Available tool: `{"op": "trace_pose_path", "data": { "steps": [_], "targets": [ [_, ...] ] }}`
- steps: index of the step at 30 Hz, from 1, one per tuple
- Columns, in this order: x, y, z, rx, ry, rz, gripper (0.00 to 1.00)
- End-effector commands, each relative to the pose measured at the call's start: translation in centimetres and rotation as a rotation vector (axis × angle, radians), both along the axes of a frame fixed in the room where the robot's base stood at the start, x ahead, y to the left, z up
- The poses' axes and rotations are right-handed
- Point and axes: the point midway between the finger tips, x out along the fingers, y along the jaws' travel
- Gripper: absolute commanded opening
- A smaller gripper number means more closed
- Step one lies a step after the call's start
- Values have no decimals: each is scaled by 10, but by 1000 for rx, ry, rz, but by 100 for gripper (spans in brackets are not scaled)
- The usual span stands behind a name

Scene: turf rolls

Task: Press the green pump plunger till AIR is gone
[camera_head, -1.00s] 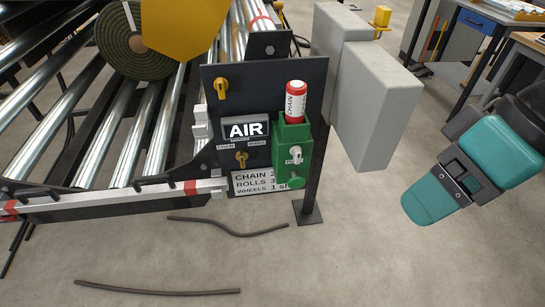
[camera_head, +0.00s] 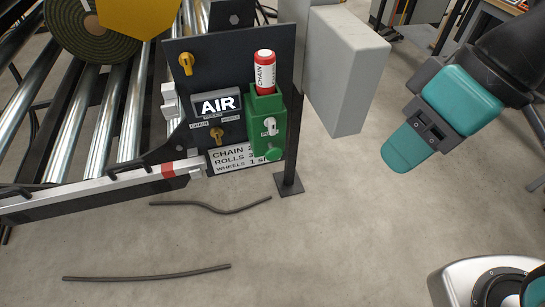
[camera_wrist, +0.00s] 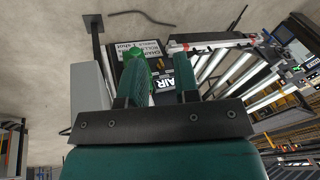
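The green pump body (camera_head: 265,120) is mounted on the right side of a dark panel (camera_head: 240,60). A round green knob (camera_head: 272,152), probably the plunger, sits at its lower end. A red-and-white cartridge (camera_head: 264,72) marked CHAIN stands upright in its top. The AIR sign (camera_head: 216,105) shows bright white letters. My teal gripper (camera_head: 395,160) is to the right of the pump, clear of it. In the wrist view my two fingers (camera_wrist: 160,78) are apart with nothing held. The green pump (camera_wrist: 137,54) shows beyond the left finger, which partly hides it.
Grey boxes (camera_head: 335,70) stand right of the panel, behind the pump. A roller conveyor (camera_head: 75,100) with a green turf roll (camera_head: 88,35) is at left. Yellow knobs (camera_head: 186,63) are on the panel. Dark hoses (camera_head: 145,273) lie on the floor. The floor between pump and gripper is open.

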Motion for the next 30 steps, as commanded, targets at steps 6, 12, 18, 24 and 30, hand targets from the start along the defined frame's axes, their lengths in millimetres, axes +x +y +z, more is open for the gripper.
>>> {"op": "trace_pose_path", "data": {
  "steps": [6, 12, 18, 24, 30],
  "targets": [
    [0, 0, 0, 0, 0, 0, 0],
    [0, 0, 0, 0, 0, 0, 0],
    [0, 0, 0, 0, 0, 0, 0],
    [0, 0, 0, 0, 0, 0, 0],
    [0, 0, 0, 0, 0, 0, 0]
  ]
}}
